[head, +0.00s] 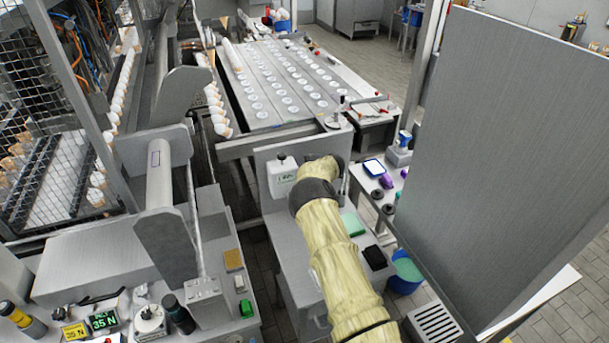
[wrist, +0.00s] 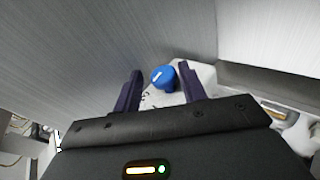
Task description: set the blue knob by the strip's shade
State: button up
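In the wrist view the blue knob (wrist: 164,78) sits on a white housing (wrist: 203,75), with a white mark on its face. My gripper (wrist: 159,70) is open, one dark finger on each side of the knob. Space shows between the left finger and the knob; the right finger is very close to it, and I cannot tell whether they touch. In the head view my arm covers the knob, and the fingers cannot be made out. I cannot identify the strip in either view.
A white box with a small green display (head: 283,176) stands left of my arm's end. A large grey panel (head: 510,150) rises on the right. A green block (head: 352,223) and a black block (head: 375,257) lie beside my forearm. Metal walls flank the gripper closely.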

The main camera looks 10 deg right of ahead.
jog(key=shift+o, duration=0.3)
jog(key=shift+s+f, duration=0.1)
jog(key=b+v, duration=0.5)
jog(key=v, duration=1.2)
jog(key=shift+d+r, duration=0.1)
jog(key=shift+r, duration=0.15)
